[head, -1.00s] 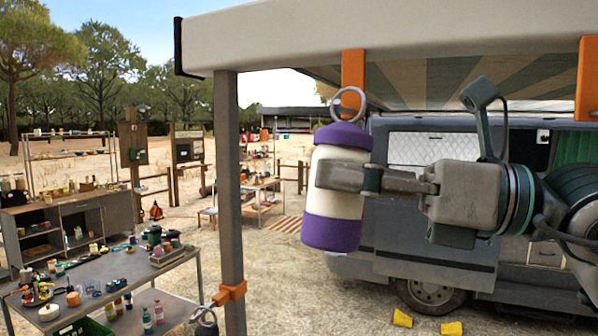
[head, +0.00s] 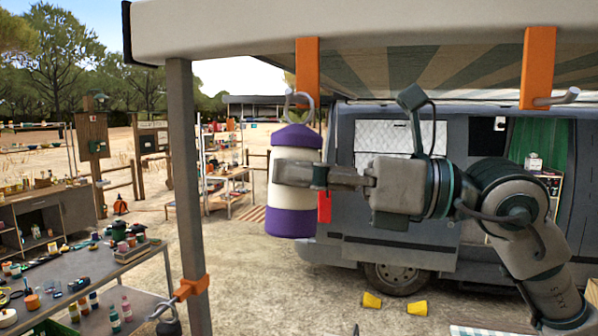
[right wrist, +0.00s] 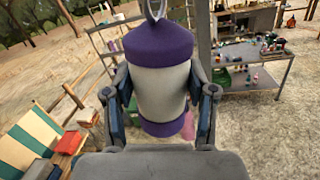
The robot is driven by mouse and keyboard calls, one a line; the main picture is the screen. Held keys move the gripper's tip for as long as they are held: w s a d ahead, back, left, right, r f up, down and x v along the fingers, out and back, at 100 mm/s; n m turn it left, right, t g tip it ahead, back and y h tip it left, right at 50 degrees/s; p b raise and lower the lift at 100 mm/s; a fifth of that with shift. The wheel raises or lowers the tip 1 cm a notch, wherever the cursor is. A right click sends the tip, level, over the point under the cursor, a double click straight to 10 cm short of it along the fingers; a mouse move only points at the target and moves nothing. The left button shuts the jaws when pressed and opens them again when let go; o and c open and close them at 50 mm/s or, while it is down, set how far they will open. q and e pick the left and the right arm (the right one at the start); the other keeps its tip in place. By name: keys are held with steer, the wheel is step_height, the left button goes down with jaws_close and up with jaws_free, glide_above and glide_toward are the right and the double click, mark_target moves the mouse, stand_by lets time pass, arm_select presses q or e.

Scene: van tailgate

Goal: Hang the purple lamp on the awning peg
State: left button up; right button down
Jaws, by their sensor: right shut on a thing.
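The purple lamp (head: 294,212), with a white middle band and a metal ring (head: 299,106) on top, hangs upright in my right gripper (head: 281,174). The gripper is shut around its white band, and the right wrist view also shows the lamp (right wrist: 160,88) between both fingers. The ring overlaps the lower part of the left orange awning bracket (head: 307,66); I cannot tell whether it is around a peg or only in front. The right orange bracket (head: 538,66) has a bare grey peg (head: 558,98) pointing right. My left gripper is not in view.
The pale awning edge (head: 350,28) runs above, with a grey post (head: 184,170) left of the lamp. An orange clamp (head: 191,287) is on the post. A cluttered table (head: 75,272) stands at lower left; the grey van (head: 385,215) is behind. Yellow wedges (head: 416,308) lie on the ground.

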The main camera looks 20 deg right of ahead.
steer(key=shift+s+r, duration=0.1)
steer(key=shift+s, duration=0.05)
steer(key=shift+a, duration=0.35)
steer(key=c, duration=0.8)
jaws_free()
steer(key=shift+a, duration=0.15)
steer(key=o, duration=0.5)
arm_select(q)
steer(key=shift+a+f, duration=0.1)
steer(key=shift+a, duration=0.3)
